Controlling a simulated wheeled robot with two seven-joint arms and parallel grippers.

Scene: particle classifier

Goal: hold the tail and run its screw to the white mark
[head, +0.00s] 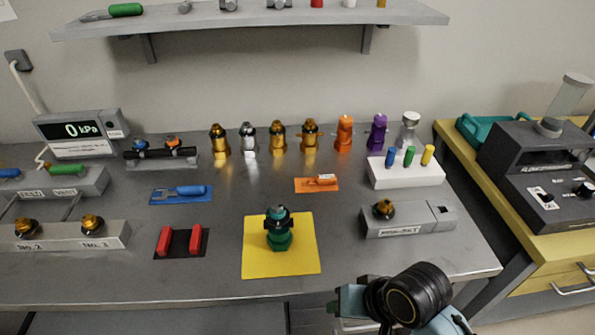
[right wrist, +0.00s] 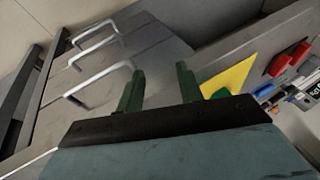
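A green fitting with a dark collar and a teal top (head: 278,230) stands upright on a yellow mat (head: 257,262) at the front middle of the bench. I cannot tell which part is the tail, and no screw or white mark can be made out. My right gripper (right wrist: 158,84) is open and empty in the right wrist view, its two green fingers apart. In the head view my right arm is beyond the bench's front edge, low and right of the mat, not touching the fitting. My left gripper is not in view.
A grey block with a brass fitting (head: 384,209) stands right of the mat; red jaws on a dark pad (head: 180,242) lie left. Several brass, silver, orange and purple fittings line the back. A gauge reading 0 kPa (head: 80,131) stands back left. Drawer handles (right wrist: 97,80) show in the right wrist view.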

